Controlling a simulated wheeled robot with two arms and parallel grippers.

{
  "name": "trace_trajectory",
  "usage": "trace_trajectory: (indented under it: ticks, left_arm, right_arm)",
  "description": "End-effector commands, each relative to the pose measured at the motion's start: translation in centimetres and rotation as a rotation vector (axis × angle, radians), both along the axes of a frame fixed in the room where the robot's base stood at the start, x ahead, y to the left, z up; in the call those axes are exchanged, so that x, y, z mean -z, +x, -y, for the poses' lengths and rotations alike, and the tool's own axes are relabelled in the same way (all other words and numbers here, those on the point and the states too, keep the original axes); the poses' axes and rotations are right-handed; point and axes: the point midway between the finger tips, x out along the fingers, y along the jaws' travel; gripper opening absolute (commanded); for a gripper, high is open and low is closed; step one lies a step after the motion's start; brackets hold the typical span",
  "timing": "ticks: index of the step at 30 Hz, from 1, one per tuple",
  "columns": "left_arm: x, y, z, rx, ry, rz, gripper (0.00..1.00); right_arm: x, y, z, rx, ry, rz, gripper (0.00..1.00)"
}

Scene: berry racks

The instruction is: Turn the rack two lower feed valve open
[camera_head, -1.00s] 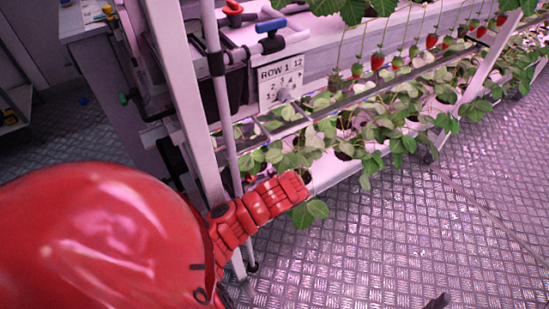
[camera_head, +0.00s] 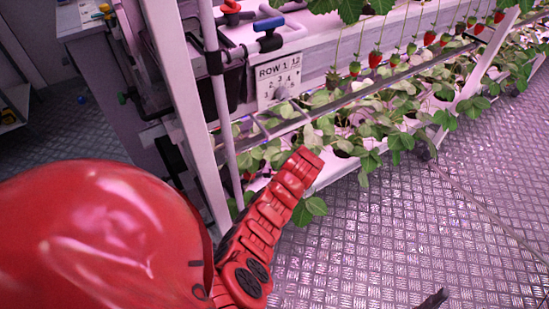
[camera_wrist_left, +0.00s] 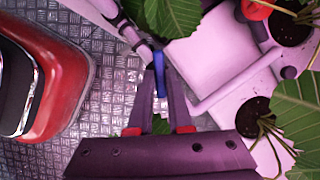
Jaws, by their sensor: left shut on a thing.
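In the left wrist view my left gripper (camera_wrist_left: 163,100) is shut on a blue valve handle (camera_wrist_left: 159,73). The handle stands lengthwise between the two dark fingers. White pipework (camera_wrist_left: 225,88) runs beside it, toward the right. In the head view my red left arm covers the lower left, and the left gripper and this handle are hidden. A higher valve with a blue handle (camera_head: 269,24) shows on the rack there, untouched, beside a red-handled one (camera_head: 230,7).
White rack posts (camera_head: 187,105) stand close to my arm. A row sign (camera_head: 278,80) hangs below the upper valves. Strawberry plants (camera_head: 385,125) fill the troughs to the right. Leaves (camera_wrist_left: 175,17) hang near the gripper.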

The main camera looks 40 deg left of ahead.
Motion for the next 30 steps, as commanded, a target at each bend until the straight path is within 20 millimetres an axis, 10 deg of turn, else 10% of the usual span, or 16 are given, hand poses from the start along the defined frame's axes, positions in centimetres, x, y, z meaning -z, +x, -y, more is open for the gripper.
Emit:
trace_trajectory:
  ticks: [30]
  left_arm:
    - [0.08, 0.23, -0.28, -0.460, -0.002, -0.002, 0.00]
  right_arm:
    - [-0.73, 0.00, 0.00, 0.000, 0.000, 0.000, 0.68]
